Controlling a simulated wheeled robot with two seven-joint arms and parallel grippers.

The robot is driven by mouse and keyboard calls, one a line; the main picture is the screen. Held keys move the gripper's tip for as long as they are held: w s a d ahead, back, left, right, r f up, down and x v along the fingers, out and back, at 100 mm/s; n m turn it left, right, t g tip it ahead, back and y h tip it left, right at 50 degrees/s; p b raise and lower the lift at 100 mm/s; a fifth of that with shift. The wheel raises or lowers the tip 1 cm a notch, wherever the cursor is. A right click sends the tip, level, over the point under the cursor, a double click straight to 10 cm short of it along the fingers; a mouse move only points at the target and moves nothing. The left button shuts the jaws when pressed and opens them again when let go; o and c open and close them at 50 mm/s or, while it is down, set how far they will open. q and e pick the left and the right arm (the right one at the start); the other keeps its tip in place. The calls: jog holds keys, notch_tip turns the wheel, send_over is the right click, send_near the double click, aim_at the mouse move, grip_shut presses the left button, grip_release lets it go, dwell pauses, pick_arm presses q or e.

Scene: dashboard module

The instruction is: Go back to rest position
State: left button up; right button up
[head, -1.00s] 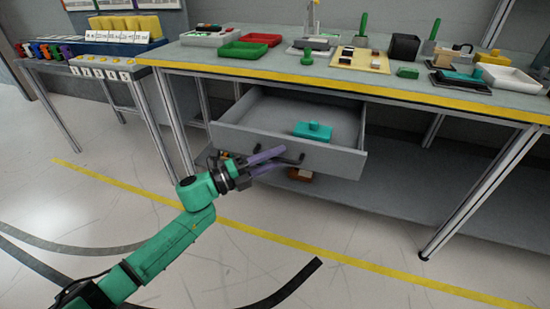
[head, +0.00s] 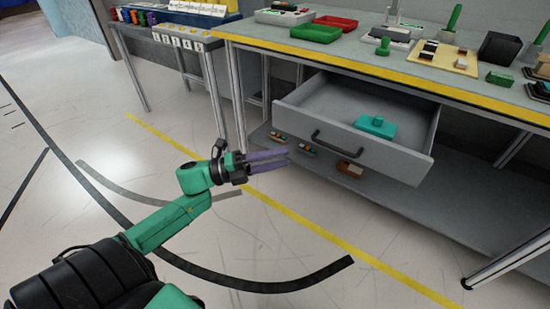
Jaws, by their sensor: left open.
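My left gripper (head: 287,160) is open and empty, with two purple fingers pointing right. It is in front of the bench and to the left of the open drawer, apart from the drawer's dark handle (head: 336,145). The grey drawer (head: 405,160) is pulled out under the bench. A teal block with a knob (head: 376,126) lies inside it. My right gripper is not in view.
The workbench (head: 400,76) with a yellow front edge holds green and red trays and a black box. A smaller table (head: 165,50) stands at the back left. Small items, including a brown block (head: 350,168), lie on the lower shelf. The floor at left is clear.

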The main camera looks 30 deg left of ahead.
pick_arm(q)
jog(key=shift+s+a, duration=0.2)
jog(key=shift+a, duration=0.1)
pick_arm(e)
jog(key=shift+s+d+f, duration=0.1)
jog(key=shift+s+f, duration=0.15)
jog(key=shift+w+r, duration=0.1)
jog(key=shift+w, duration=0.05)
